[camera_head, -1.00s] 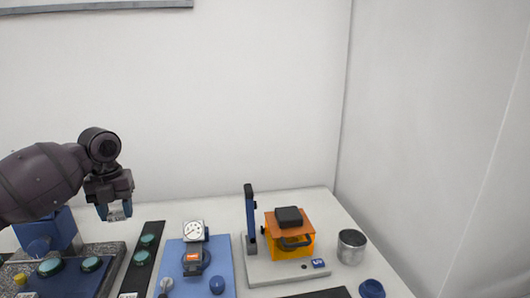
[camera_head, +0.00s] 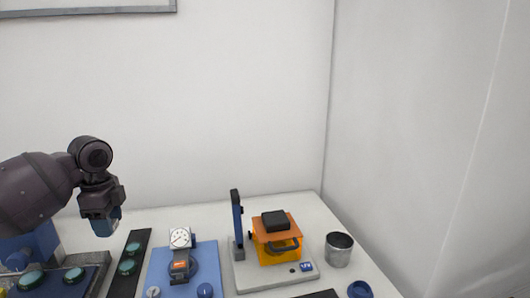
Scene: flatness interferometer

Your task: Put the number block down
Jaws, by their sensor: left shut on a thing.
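My left gripper (camera_head: 104,228) is at the left in the head view, pointing down. It is shut on a small blue block (camera_head: 106,223), taken as the number block; no number on it can be read. The jaws hide much of the block. It appears above the left part of the bench, near the upper end of a black strip with green discs (camera_head: 134,258); the gap below it cannot be judged exactly. My right gripper is not in view.
A blue plate (camera_head: 210,260) carries a white dial gauge (camera_head: 180,238) and an orange-faced device (camera_head: 180,267). A metal cup (camera_head: 339,250) stands farther right.

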